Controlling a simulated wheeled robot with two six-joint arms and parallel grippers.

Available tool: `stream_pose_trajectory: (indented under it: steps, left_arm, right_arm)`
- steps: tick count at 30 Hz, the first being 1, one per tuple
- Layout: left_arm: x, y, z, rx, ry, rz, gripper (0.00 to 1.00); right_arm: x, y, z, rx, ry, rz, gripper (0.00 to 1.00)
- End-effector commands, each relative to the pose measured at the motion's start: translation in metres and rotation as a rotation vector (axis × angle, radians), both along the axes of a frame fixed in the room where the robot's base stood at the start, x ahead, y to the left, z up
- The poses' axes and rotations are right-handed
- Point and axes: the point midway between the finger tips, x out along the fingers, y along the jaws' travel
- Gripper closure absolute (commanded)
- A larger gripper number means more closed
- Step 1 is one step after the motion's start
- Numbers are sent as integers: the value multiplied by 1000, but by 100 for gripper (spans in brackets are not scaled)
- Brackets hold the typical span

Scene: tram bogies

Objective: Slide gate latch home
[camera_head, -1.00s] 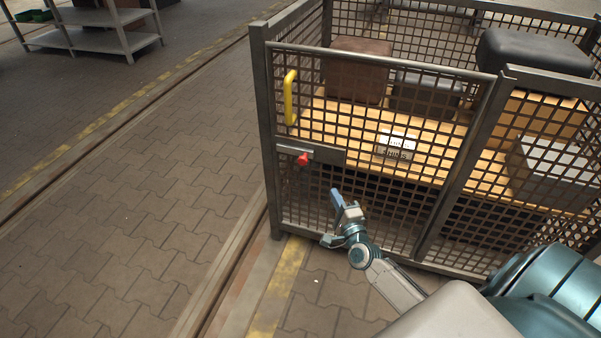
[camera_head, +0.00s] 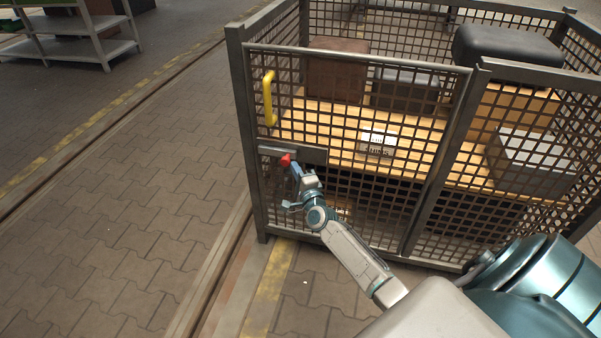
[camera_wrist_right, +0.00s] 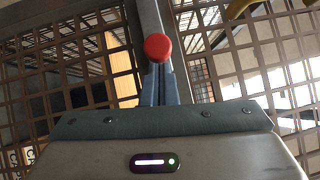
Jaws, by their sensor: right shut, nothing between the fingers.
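The gate (camera_head: 350,130) is a dark metal mesh panel in a cage, standing against its left post. The latch is a grey plate (camera_head: 312,155) with a red knob (camera_head: 285,160) at the gate's left edge. My right gripper (camera_head: 296,170) is shut and empty, its tips at the right side of the red knob. In the right wrist view the red knob (camera_wrist_right: 158,47) sits just beyond the shut fingers (camera_wrist_right: 159,85); I cannot tell whether they touch. The latch bolt's end at the post is too small to judge. My left gripper is not in view.
A yellow handle (camera_head: 269,98) is fixed on the gate above the latch. Boxes and a black cushion-like block (camera_head: 508,45) are inside the cage. A grey shelf (camera_head: 85,35) stands far left. The paved floor (camera_head: 130,220) left of the cage is clear.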

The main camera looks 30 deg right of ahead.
Motion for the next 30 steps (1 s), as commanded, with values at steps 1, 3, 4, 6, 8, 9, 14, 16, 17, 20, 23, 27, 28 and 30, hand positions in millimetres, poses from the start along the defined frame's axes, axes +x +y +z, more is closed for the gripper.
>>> stream_pose_trajectory:
  steps: [1, 3, 4, 6, 8, 9, 14, 16, 17, 20, 23, 27, 28, 30]
  left_arm:
    - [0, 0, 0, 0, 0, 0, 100]
    - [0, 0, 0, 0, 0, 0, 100]
    - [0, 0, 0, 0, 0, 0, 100]
    - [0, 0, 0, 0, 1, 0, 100]
    - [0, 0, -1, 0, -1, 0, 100]
    - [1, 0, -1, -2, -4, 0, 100]
    - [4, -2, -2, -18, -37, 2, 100]
    - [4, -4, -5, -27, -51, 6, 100]
    - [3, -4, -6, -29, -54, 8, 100]
    - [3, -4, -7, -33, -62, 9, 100]
    - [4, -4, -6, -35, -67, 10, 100]
    - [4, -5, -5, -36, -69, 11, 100]
    - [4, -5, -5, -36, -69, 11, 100]
    - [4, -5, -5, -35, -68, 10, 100]
  right_arm:
    - [0, 0, 0, 0, 0, 0, 100]
    - [0, 0, 0, 0, 0, 0, 100]
    - [0, 0, 0, 0, 0, 0, 100]
    - [0, 1, 0, 1, 0, 0, 100]
    - [4, 4, 0, 2, -1, 0, 100]
    - [9, 8, -1, 4, -2, -1, 100]
    - [36, 31, -1, 5, -2, -1, 100]
    - [46, 39, -1, 4, -2, 0, 100]
    - [49, 42, -1, 3, -1, 0, 100]
    - [56, 48, 0, 2, 0, 0, 100]
    - [57, 49, 0, 1, 0, 1, 100]
    - [57, 50, 1, 1, -2, 2, 100]
    - [57, 50, 1, 1, -2, 2, 100]
    - [57, 50, 2, 2, -2, 2, 100]
